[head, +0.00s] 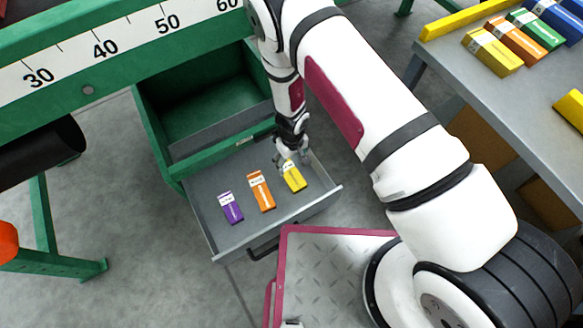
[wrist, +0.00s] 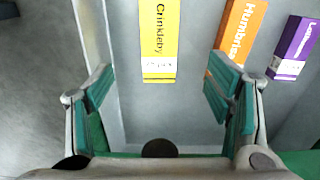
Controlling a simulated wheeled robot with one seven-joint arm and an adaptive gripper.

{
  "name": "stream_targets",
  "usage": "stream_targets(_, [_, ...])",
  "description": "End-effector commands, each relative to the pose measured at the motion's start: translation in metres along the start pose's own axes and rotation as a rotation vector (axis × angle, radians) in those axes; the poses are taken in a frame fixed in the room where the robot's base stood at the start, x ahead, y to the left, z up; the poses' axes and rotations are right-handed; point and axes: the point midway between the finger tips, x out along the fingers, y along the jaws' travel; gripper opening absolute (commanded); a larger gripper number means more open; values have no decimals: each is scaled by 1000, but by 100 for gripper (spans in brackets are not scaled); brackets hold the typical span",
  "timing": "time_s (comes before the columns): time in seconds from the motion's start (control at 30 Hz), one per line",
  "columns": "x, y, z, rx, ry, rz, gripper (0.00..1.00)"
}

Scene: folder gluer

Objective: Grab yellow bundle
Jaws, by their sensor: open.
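The yellow bundle (head: 294,177) lies flat in an open grey drawer, at the right end of a row of bundles. In the wrist view the yellow bundle (wrist: 160,40) has a white and yellow label reading "Crinkleby" and lies ahead of my gripper, between the lines of its two fingers. My gripper (head: 291,157) is over the drawer at the far end of the yellow bundle. In the wrist view my gripper (wrist: 160,95) is open, with green-padded fingers wide apart and nothing between them.
An orange bundle (head: 261,191) and a purple bundle (head: 230,207) lie beside the yellow one in the drawer (head: 285,215). The drawer's side wall is close to my gripper. A green cabinet (head: 160,150) stands behind. More bundles, one yellow (head: 492,52), lie on a grey table (head: 540,95).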

Motion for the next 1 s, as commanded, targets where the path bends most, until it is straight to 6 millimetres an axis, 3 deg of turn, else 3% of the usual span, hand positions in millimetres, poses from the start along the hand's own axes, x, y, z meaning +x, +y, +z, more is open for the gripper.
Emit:
stream_targets(0.33, [64,0,0,1,-1,-1,73])
stream_targets(0.67, [88,0,-1,-1,0,-1,73])
stream_targets(1.0, [128,0,-4,0,0,-2,73])
